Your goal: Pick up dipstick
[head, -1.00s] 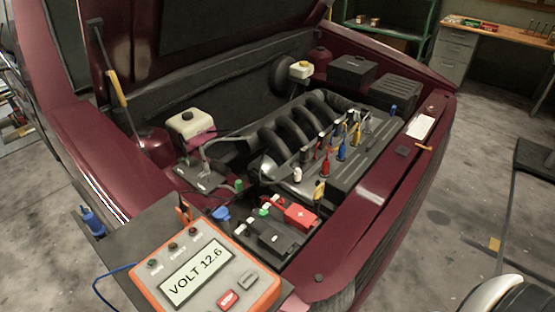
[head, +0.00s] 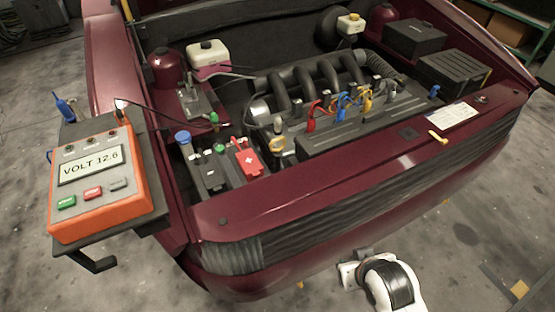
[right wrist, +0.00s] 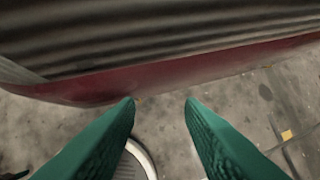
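Part of my white right arm shows at the bottom of the head view. My left gripper is not in view.
The dark red car's front panel (head: 340,187) and grille (head: 330,235) lie between my right arm and the engine bay. An orange voltmeter (head: 98,185) stands on a side shelf at left. The battery (head: 218,168) and coloured connectors (head: 340,105) crowd the bay. The floor in front is clear.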

